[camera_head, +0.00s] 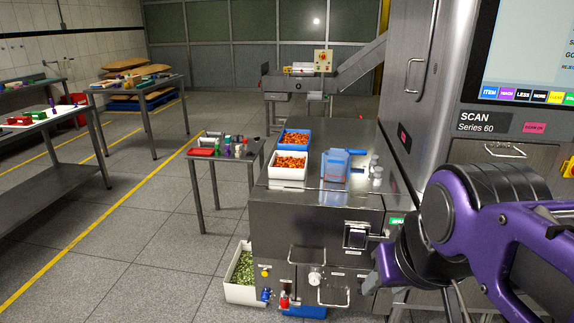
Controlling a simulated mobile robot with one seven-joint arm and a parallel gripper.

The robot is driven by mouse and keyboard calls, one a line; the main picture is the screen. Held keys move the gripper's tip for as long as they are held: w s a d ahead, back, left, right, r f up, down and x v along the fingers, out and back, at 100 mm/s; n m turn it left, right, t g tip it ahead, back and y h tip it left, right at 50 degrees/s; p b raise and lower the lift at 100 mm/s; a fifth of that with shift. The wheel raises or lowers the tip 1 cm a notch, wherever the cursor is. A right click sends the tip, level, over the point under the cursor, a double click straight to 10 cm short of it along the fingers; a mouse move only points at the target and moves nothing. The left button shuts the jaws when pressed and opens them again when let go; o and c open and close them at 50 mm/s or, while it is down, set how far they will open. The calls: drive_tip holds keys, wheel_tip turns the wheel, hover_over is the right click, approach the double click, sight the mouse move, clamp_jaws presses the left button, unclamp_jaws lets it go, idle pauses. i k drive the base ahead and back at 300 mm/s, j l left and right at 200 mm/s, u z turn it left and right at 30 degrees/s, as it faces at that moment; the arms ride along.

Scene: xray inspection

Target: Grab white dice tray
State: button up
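A white tray (286,180) filled with orange diced pieces sits on the steel top of the inspection machine, near its left edge. Just behind it is a blue tray (294,148) with similar orange pieces. Another white bin (238,294) holding green pieces stands low at the machine's left foot. My purple arm comes in from the right. A grey part at its end, probably my gripper (371,284), shows in front of the machine, below and right of the white tray and well apart from it. Its fingers are not clear enough to tell their state.
A blue translucent container (336,167) and small grey cylinders (375,168) stand right of the white tray on the steel top (320,200). A small table (222,158) with bottles stands to the left. The tall scanner cabinet (415,90) borders the right.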

sight(291, 165)
drive_tip(key=z, duration=1.2)
drive_tip(key=j+z, duration=0.25)
drive_tip(key=j, duration=1.3)
drive_tip(key=i+j, duration=0.1)
drive_tip(key=j, duration=0.75)
